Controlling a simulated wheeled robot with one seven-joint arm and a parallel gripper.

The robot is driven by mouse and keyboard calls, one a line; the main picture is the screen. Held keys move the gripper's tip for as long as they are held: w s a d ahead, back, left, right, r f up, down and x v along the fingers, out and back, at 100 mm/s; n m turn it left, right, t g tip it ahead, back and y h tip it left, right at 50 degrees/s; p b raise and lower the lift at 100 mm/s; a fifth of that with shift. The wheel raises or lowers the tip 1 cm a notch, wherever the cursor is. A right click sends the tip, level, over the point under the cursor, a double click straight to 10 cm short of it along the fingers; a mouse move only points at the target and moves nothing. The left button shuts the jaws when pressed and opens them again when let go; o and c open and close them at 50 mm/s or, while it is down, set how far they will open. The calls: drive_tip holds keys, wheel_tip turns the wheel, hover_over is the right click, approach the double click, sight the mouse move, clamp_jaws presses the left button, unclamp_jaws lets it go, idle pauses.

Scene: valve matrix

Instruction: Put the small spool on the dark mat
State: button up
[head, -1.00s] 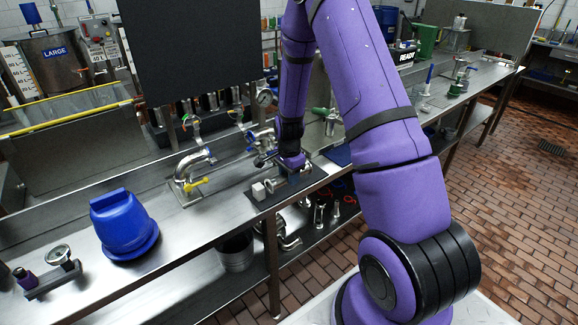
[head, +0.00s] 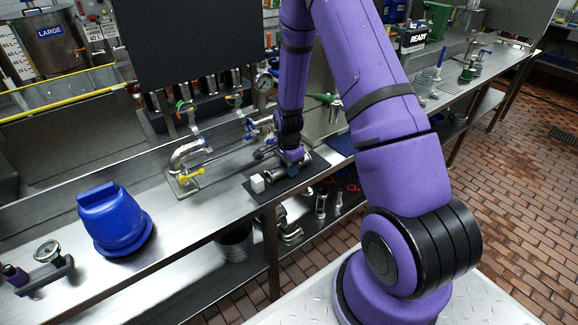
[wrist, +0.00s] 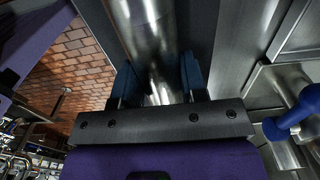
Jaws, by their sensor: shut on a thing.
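The dark mat (head: 292,184) lies at the front edge of the steel bench in the head view. My gripper (head: 291,168) is over it, pointing down. In the wrist view my gripper (wrist: 158,85) has its two blue fingers on either side of a shiny steel cylinder, the small spool (wrist: 150,40), and is shut on it. In the head view the spool (head: 272,174) is small, low at the mat and partly hidden by my gripper. I cannot tell whether it touches the mat.
A steel elbow with a yellow handle (head: 188,165) stands to the left, and a blue bucket-like vessel (head: 115,220) farther left. Pipework with blue handles (head: 258,128) stands behind. A dark panel (head: 195,40) rises at the back.

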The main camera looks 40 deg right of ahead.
drive_tip(key=shift+f, duration=0.1)
drive_tip(key=o, duration=1.1)
drive_tip(key=s+a+r+n+t, duration=0.1)
drive_tip(key=s+a+r+n, duration=0.1)
drive_tip(key=r, duration=1)
drive_tip(key=s+a+r+n, duration=0.1)
drive_tip(key=a+r+n, duration=0.1)
drive_tip(key=r, duration=1)
drive_tip(key=s+a+r+n+t, duration=0.2)
drive_tip(key=s+a+r+n, duration=0.2)
drive_tip(key=s+r, duration=0.5)
drive_tip(key=s+a+r+n+t, duration=0.2)
drive_tip(key=s+r+n, duration=0.7)
drive_tip(key=s, duration=0.6)
drive_tip(key=shift+s+a+r+n, duration=0.15)
drive_tip(key=shift+a+r+n, duration=0.15)
drive_tip(key=shift+a+r, duration=0.45)
